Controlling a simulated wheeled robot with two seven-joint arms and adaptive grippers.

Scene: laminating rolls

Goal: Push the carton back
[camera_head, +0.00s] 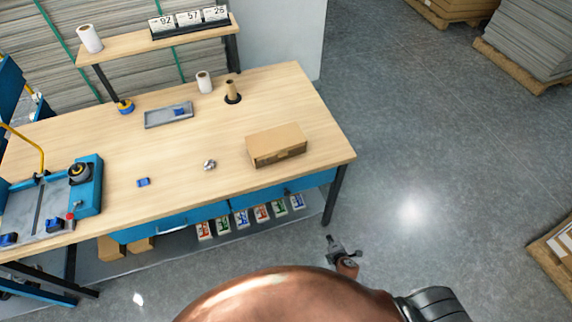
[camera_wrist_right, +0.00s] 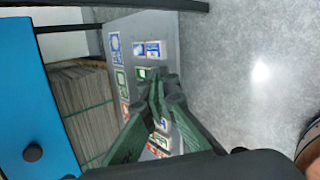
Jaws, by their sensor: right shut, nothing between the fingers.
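A closed brown carton (camera_head: 277,146) lies on the wooden table (camera_head: 225,135), near its front right edge. My right gripper (camera_head: 333,243) is below and in front of the table's right front corner, apart from the carton. It is shut and empty. In the right wrist view my right gripper (camera_wrist_right: 158,88) points toward the lower shelf with small boxes, and the carton does not show there. My left gripper is not in view.
A blue machine (camera_head: 85,187) stands at the table's left. A grey tray (camera_head: 169,116), white roll (camera_head: 204,82), brown roll on a stand (camera_head: 232,91) and crumpled piece (camera_head: 210,165) lie on the table. Bare tabletop lies behind the carton. A table leg (camera_head: 334,194) stands near my right gripper.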

